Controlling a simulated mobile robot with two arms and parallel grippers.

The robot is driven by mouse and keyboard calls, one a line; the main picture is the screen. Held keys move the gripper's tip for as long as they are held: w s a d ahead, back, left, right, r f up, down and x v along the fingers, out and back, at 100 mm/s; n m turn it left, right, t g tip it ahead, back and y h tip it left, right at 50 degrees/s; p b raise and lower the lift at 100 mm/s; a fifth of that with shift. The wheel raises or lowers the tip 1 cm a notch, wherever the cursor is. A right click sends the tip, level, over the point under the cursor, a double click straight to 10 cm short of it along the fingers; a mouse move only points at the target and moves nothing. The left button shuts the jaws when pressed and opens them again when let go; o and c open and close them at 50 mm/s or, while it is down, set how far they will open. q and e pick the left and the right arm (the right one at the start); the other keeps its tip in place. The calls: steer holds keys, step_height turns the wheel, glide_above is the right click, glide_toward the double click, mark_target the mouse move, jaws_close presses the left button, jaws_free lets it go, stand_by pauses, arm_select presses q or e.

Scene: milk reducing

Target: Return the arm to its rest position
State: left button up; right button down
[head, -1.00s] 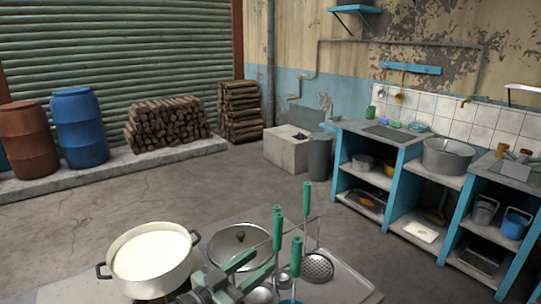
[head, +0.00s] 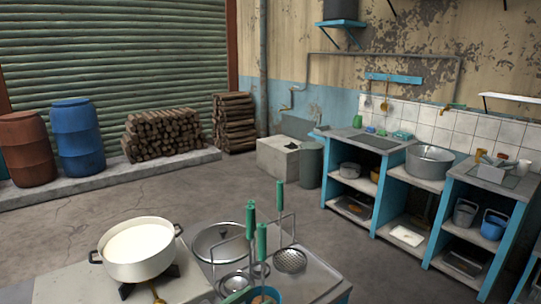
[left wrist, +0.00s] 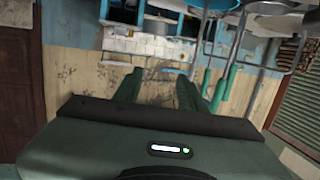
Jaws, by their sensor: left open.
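My left gripper (left wrist: 158,86) is open in the left wrist view, with two dark green fingers apart and nothing between them. In the head view only a small green part of it (head: 237,295) seems to show at the bottom edge, beside the blue cup. The rest of the arm is out of the picture there. Green-handled utensils (left wrist: 222,85) hang close by on the right in the left wrist view, apart from the fingers. My right gripper is in neither view.
A white pot of milk (head: 140,243) stands on a burner at the front left. Shelving (head: 372,186) stands at right; the floor between is clear.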

arm_select(q)
steer(key=s+a+f+n+g+y, duration=0.25)
steer(key=s+a+f, duration=0.35)
steer(key=s, duration=0.3)
steer(key=s+a+f+n+g+y, duration=0.2)
steer(key=s+a+f+g+y, duration=0.25)
steer(key=s+f, duration=0.4)
steer(key=s+a+f+n+g+y, duration=0.25)
steer(key=s+a+f, duration=0.3)
steer(key=s, duration=0.45)
step_height(320, 180, down, 24)
steer(key=s+f+m, duration=0.1)
steer(key=s, duration=0.1)
steer(key=s+a+f+g, duration=0.1)
steer(key=s+a+f, duration=0.2)
steer(key=s+f, duration=1.2)
steer(key=shift+s+f+g+y, duration=0.2)
steer(key=shift+f+g+y, duration=0.15)
steer(key=shift+f+y, duration=0.1)
